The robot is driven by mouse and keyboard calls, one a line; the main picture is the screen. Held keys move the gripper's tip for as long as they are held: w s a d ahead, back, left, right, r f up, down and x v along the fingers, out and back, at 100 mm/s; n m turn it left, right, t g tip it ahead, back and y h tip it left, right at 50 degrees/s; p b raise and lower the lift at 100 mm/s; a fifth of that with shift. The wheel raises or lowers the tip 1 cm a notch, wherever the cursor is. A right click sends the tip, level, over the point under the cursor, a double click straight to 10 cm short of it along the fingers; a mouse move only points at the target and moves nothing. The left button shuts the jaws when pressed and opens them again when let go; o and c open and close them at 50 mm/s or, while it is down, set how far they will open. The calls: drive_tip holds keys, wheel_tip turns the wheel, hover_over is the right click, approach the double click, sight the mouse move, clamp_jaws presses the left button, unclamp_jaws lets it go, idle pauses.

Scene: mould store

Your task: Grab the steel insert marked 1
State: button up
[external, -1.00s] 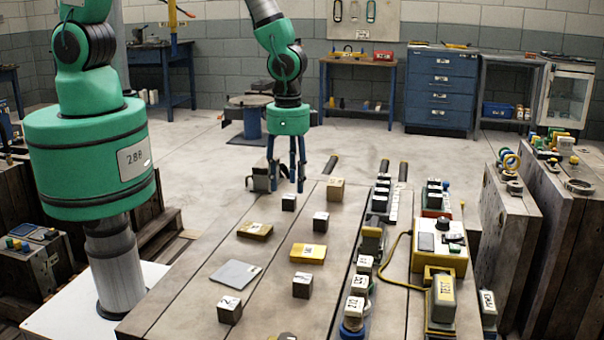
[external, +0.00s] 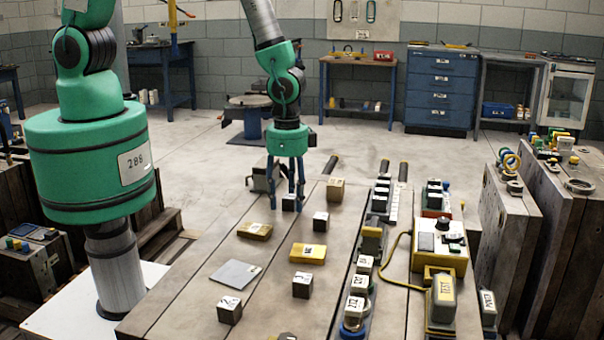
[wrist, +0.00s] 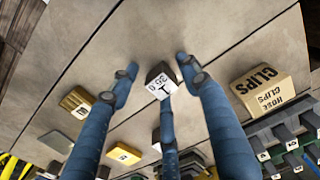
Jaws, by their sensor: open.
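The steel insert (external: 289,202) is a small dark cube with a light marked top, standing upright at the far part of the wooden bench. In the wrist view the insert (wrist: 160,82) shows a "1"-like mark and smaller digits. My gripper (external: 286,207) has three blue fingers pointing down around this cube. In the wrist view my gripper (wrist: 161,78) is open, with the cube between the fingertips. Gaps show at its left and right; I cannot tell whether the lower finger touches it. Fingers partly hide the cube in the external view.
A tan hose-clips box (external: 335,189) stands close to the right. Other marked cubes (external: 321,221) (external: 302,285) (external: 229,310) and yellow blocks (external: 308,253) (external: 254,230) lie nearer. A grey plate (external: 236,273) lies flat. A yellow-grey device (external: 439,254) stands right. Bare planks lie between them.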

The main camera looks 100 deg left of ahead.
drive_tip(key=shift+c, duration=0.5)
clamp_jaws()
drive_tip(key=shift+r, duration=0.15)
drive_tip(key=shift+r, duration=0.5)
drive_tip(key=shift+s+r+p, duration=0.3)
drive_tip(key=shift+r, duration=0.35)
drive_tip(key=shift+s+r+p, duration=0.25)
drive_tip(key=shift+s+r, duration=0.05)
drive_tip(key=shift+r, duration=0.3)
drive_tip(key=s+d+r+p, duration=0.1)
drive_tip(key=s, duration=1.3)
drive_tip(key=shift+s, duration=0.4)
drive_tip(key=shift+r, duration=0.1)
